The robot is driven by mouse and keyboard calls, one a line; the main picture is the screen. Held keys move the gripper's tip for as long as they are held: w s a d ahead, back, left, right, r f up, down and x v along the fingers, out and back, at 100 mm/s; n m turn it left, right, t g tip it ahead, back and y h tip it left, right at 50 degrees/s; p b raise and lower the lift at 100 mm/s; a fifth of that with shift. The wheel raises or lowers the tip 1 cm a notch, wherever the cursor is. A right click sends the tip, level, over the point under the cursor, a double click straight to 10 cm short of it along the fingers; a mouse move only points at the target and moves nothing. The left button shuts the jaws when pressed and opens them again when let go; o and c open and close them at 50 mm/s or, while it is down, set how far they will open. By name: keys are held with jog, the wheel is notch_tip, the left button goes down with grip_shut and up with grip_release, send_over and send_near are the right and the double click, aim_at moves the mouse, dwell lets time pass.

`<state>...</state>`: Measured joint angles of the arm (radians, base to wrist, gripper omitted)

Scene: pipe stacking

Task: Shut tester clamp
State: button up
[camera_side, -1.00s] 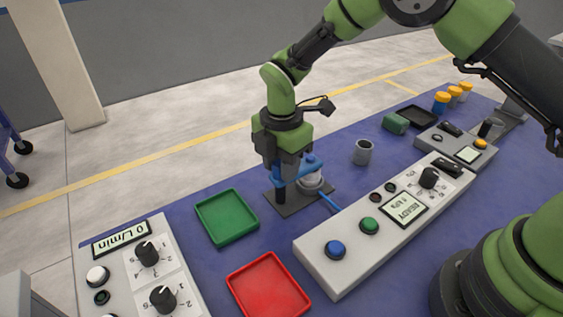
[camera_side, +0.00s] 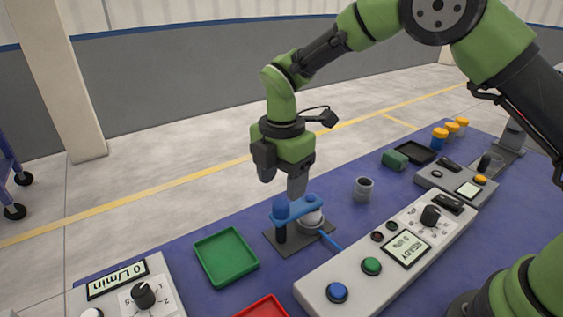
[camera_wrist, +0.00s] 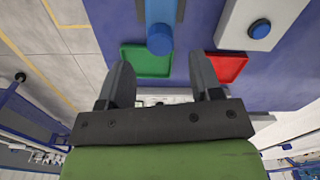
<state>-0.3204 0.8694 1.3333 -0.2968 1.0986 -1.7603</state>
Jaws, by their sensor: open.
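The tester clamp has a blue arm (camera_side: 299,209) that lies level across the top of a light grey round seat (camera_side: 311,222). Its dark post stands on a dark base plate (camera_side: 284,244). A blue upright knob (camera_side: 281,207) rises from the arm's left end; it also shows in the wrist view (camera_wrist: 160,39). My gripper (camera_side: 281,183) is open and empty, just above the knob, fingers pointing down. In the wrist view the fingers (camera_wrist: 162,72) are spread wide with nothing between them. Whether the arm presses on anything in the seat is hidden.
A green tray (camera_side: 226,257) and a red tray (camera_side: 262,308) lie in front. A grey pipe piece (camera_side: 363,189) stands right of the clamp. The tester panel (camera_side: 385,255) with its READY display is close on the right. A blue hose runs from the clamp toward it.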

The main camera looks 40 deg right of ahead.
jog(key=shift+r, duration=2.15)
jog(key=s+d+r+m+t+y, duration=0.1)
jog(key=s+d+r+m+t, duration=0.1)
jog(key=s+d+r+m, duration=0.25)
jog(key=s+d+r+m+t+y, duration=0.1)
jog(key=s+r+m, duration=0.3)
jog(key=r+m, duration=0.3)
jog(key=s+d+r+m+t, duration=0.1)
jog(key=s+d+m+t, duration=0.1)
jog(key=s+m, duration=0.4)
jog(key=s+d+r+m+t, duration=0.1)
jog(key=s+d+m+t, duration=0.1)
jog(key=s+m, duration=0.5)
jog(key=shift+s, duration=0.6)
